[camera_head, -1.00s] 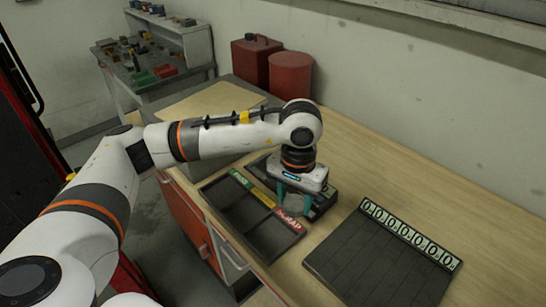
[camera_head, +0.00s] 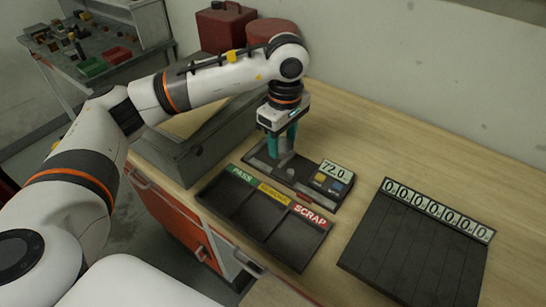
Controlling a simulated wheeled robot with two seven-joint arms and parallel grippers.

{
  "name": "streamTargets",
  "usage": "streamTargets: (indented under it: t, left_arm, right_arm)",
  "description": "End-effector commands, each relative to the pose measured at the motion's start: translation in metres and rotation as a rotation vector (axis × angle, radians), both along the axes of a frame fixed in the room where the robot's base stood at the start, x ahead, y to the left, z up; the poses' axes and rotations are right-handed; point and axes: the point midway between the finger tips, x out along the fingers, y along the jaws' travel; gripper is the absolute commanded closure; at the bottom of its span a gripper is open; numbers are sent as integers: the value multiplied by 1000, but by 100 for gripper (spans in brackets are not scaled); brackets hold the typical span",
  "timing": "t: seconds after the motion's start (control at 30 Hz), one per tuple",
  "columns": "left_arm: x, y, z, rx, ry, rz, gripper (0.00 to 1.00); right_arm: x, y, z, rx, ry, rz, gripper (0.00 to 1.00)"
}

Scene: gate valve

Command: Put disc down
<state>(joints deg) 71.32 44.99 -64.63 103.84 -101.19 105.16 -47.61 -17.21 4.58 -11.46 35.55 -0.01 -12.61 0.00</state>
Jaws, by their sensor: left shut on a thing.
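My left gripper (camera_head: 283,142) points down with teal fingers over the left part of a dark measuring device (camera_head: 300,180). It is shut on a small grey disc (camera_head: 285,155), mostly hidden between the fingers. I cannot tell whether the disc touches the device. The device's display (camera_head: 335,170) reads 72.0, above a yellow and a blue button. In front of it lies a dark sorting tray (camera_head: 262,220) with three compartments, labelled PASS in green, a yellow middle label and SCRAP in red. The compartments look empty. My right gripper is not in view.
A dark slotted rack (camera_head: 415,245) with a row of number labels stands at the right. A grey box (camera_head: 190,150) is left of the device, with a red can (camera_head: 225,28) and red drum (camera_head: 268,32) behind. Bare wood lies between rack and wall.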

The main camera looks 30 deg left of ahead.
Motion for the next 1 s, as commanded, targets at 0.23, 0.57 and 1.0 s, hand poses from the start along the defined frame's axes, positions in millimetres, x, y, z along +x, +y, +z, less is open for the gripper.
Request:
streamTargets:
  t: [0.23, 0.57, 1.0]
  left_arm:
    - [15, 11, 1, -3, -14, 603, 86]
    - [32, 26, 6, -11, -26, 1413, 86]
    - [48, 45, 14, -16, -26, 2422, 86]
  right_arm:
    - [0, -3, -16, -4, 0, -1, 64]
    - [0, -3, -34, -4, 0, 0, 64]
    - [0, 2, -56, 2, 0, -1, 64]
